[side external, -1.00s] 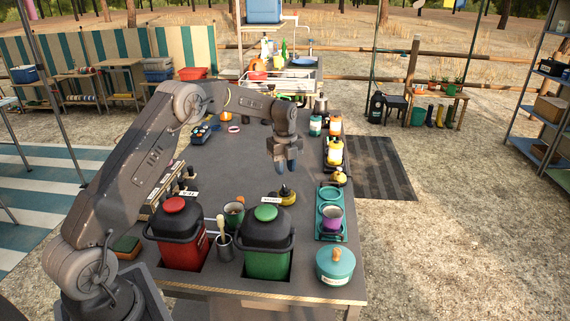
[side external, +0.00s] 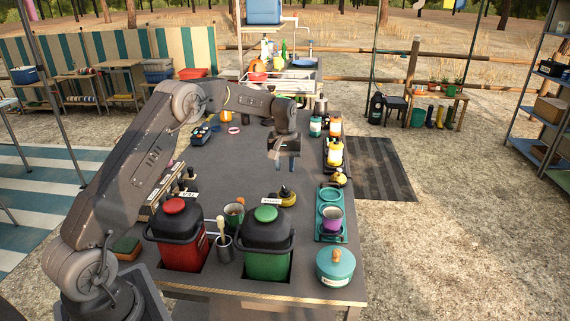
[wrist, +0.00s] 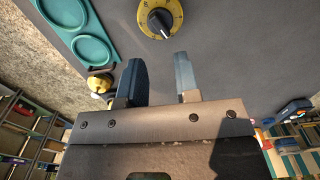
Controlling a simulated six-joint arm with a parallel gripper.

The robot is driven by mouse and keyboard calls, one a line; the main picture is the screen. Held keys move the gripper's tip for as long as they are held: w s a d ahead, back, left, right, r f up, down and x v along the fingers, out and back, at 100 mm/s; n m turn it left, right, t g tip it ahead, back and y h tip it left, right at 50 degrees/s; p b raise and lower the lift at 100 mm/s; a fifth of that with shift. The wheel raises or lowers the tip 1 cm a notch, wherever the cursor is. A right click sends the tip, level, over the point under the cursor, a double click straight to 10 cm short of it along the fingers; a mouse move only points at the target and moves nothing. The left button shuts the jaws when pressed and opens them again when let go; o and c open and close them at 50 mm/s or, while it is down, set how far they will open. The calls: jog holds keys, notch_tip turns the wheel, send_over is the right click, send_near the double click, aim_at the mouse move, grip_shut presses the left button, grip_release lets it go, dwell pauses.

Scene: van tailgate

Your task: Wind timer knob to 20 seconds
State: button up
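The timer is a yellow dial with a black knob (wrist: 160,20), at the top of the wrist view. A pale mark shows on the knob's lower edge, but the dial's numbers are too small to read. In the side view the timer (side external: 286,196) sits on the grey tabletop just behind the green-lidded bin. My gripper (wrist: 158,78) is open, its two blue-grey fingers apart with nothing between them. In the side view my gripper (side external: 285,166) points down above the table, slightly behind the timer and apart from it.
The green bin (side external: 266,258) and red bin (side external: 184,250) stand in front of the timer. A teal tray (side external: 320,226) with a purple cup (side external: 332,217) lies to its right. Bottles line the right edge. The tabletop (side external: 240,170) left of my gripper is clear.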

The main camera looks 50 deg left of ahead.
aim_at(285, 188)
jog(key=n, duration=0.6)
jog(key=shift+f, duration=2.65)
jog(key=shift+f, duration=1.55)
jog(key=c, duration=0.4)
jog(key=shift+c, duration=0.2)
